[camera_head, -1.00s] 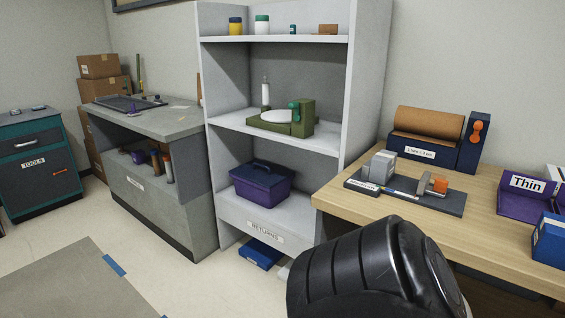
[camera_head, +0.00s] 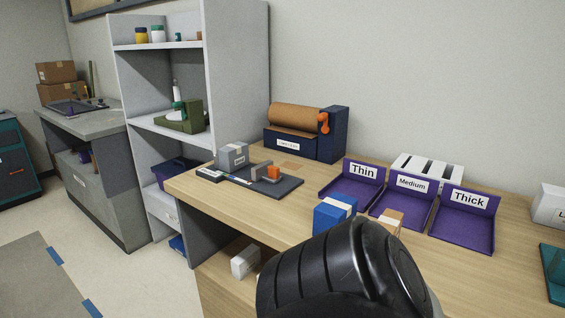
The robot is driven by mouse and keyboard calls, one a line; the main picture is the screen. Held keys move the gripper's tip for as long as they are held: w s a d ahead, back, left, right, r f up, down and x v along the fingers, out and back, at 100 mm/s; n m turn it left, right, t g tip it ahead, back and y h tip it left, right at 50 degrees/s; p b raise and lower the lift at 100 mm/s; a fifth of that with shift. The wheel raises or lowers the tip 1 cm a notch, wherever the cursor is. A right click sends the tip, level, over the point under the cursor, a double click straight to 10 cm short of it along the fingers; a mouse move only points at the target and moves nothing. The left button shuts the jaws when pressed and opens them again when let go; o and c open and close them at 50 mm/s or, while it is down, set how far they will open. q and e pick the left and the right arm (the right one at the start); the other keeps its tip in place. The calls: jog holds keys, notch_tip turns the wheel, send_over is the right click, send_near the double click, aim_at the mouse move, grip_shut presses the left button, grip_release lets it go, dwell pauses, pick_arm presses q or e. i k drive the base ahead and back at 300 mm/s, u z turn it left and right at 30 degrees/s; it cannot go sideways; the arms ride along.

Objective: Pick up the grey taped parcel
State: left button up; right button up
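The grey taped parcel (camera_head: 232,153) is a small grey box with a paler strip and a white label. It sits at the back left of a dark flat board (camera_head: 285,188) on the wooden table. A small orange block (camera_head: 273,172) on a grey piece stands to its right on the same board. A black rounded link of my own arm fills the bottom middle of the view. Neither gripper shows, and nothing touches the parcel.
The wooden table (camera_head: 215,199) also holds a paper roll dispenser (camera_head: 300,140), a blue box (camera_head: 333,216) and purple trays labelled Thin (camera_head: 350,188), Medium (camera_head: 405,205) and Thick (camera_head: 465,228). A grey shelf unit (camera_head: 237,70) stands left of the table. Open floor lies at the lower left.

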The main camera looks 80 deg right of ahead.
aim_at(233, 157)
jog(key=k, duration=0.45)
jog(key=z, duration=1.05)
